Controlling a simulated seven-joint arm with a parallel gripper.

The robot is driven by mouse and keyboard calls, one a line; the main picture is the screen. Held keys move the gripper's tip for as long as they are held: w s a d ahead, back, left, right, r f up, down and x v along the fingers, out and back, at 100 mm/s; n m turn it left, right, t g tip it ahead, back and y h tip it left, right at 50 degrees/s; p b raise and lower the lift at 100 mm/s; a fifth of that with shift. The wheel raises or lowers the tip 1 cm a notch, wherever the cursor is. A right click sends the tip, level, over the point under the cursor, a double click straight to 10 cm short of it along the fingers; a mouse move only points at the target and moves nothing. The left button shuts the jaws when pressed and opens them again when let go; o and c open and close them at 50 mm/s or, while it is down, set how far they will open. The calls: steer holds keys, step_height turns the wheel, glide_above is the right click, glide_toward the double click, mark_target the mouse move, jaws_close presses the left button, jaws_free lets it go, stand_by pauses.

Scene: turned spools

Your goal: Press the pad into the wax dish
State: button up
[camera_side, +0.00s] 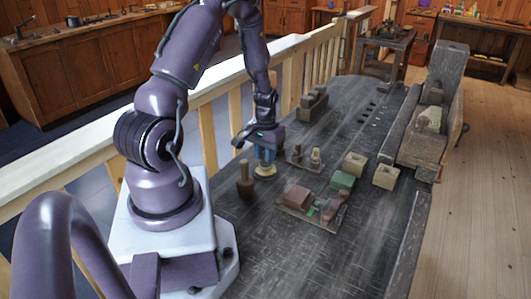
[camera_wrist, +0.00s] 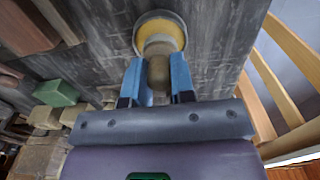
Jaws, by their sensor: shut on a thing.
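My gripper (camera_wrist: 158,85) is shut on the pad (camera_wrist: 158,68), with a blue finger on each side of its tan-brown handle. The wax dish (camera_wrist: 179,22) is round and yellow with a pale rim; it lies straight beyond the pad in the wrist view. The pad's wider end overlaps the yellow wax, and I cannot tell whether it touches it. In the side view my gripper (camera_side: 265,155) points down just above the wax dish (camera_side: 265,173) on the dark bench; the fingers largely hide the pad there.
A brown upright post (camera_side: 245,183) stands close left of the dish. A small tray with spools (camera_side: 303,158) is close right. A board with reddish blocks (camera_side: 300,198), a green block (camera_side: 342,181) and tan blocks (camera_side: 386,177) lie farther right. A wooden railing (camera_side: 205,140) runs behind.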

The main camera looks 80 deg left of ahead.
steer(key=shift+f, duration=0.45)
stand_by(1.1)
steer(key=shift+r, duration=3.55)
steer(key=w+d+r+m, duration=0.4)
steer(key=w+d+m, duration=0.1)
steer(key=w+d, duration=0.7)
steer(key=d+r+m, duration=0.4)
steer(key=d, duration=0.9)
steer(key=shift+d+r, duration=0.2)
steer(key=shift+d, duration=0.2)
